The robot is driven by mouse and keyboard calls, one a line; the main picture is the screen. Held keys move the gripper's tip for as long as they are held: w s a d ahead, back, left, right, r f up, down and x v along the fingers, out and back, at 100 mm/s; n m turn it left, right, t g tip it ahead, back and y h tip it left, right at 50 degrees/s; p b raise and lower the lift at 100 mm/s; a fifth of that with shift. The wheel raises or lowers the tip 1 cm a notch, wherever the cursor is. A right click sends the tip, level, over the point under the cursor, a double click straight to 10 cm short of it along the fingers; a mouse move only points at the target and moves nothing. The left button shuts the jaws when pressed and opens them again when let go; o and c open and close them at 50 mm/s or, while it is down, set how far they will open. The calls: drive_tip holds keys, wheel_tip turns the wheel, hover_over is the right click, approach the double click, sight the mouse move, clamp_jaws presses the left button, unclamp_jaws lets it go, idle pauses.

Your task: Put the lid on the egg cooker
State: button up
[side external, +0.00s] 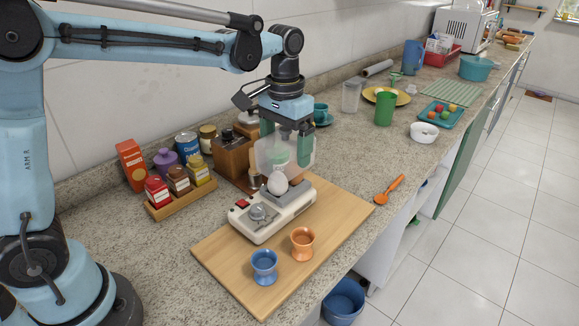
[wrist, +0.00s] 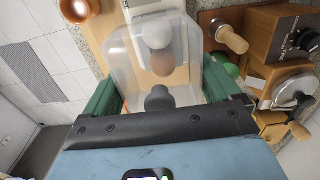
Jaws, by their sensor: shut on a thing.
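The clear lid (side external: 266,157) is held upright between the green fingers of my gripper (side external: 288,140), which is shut on it. The lid hangs over the back part of the white egg cooker (side external: 262,228), with its lower edge around the top of a white egg (side external: 277,184). In the wrist view, the lid (wrist: 126,62) spans between the green fingers (wrist: 160,97), with a dark knob (wrist: 160,99) in its middle. A white egg (wrist: 157,33) and a brown egg (wrist: 162,64) show through it. The brown egg is not clear in the side view.
The cooker stands on a wooden board (side external: 222,257) with a blue egg cup (side external: 264,267) and an orange egg cup (side external: 302,243) in front. A wooden coffee machine (side external: 232,158) stands close behind left. An orange spoon (side external: 389,189) lies right. The counter's front right is clear.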

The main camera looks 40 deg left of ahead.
drive_tip(key=shift+f, duration=2.25)
drive_tip(key=shift+f, duration=1)
idle(0.7)
drive_tip(key=o, duration=0.8)
